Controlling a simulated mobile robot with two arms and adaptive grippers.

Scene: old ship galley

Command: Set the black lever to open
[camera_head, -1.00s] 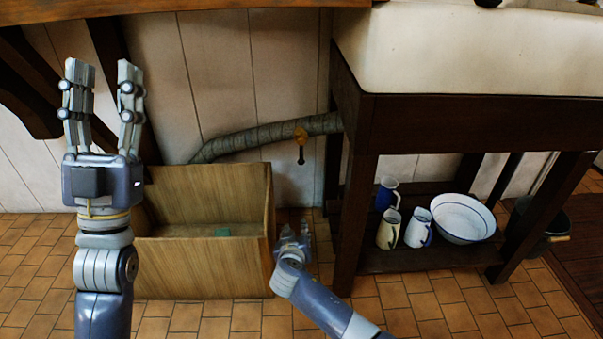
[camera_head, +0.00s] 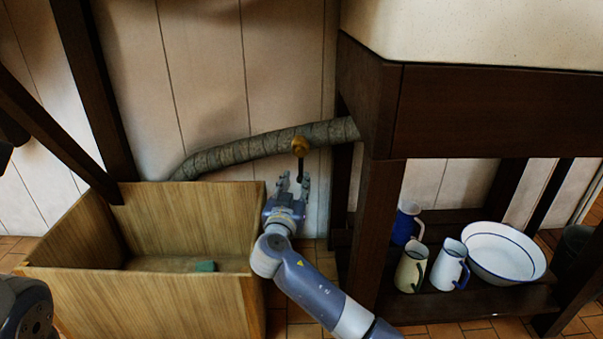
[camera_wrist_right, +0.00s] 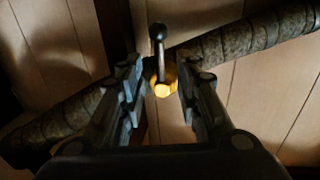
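The black lever (camera_head: 300,169) hangs down from a brass-yellow valve (camera_head: 300,145) on the wrapped grey pipe (camera_head: 245,150). My right gripper (camera_head: 293,183) is just below and around the lever's lower end in the head view, fingers pointing up. In the right wrist view the lever (camera_wrist_right: 159,48) and valve (camera_wrist_right: 163,82) lie in the gap between the two spread fingers of the right gripper (camera_wrist_right: 158,85). The fingers are open and no contact with the lever is visible. Exact depth is hard to tell. My left gripper is out of view.
A wooden box (camera_head: 190,300) with a small green block (camera_head: 205,266) stands left of my right arm. A dark sink-stand leg (camera_head: 372,230) stands close on the right. Jugs (camera_head: 411,266) and a white basin (camera_head: 503,252) sit on its low shelf.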

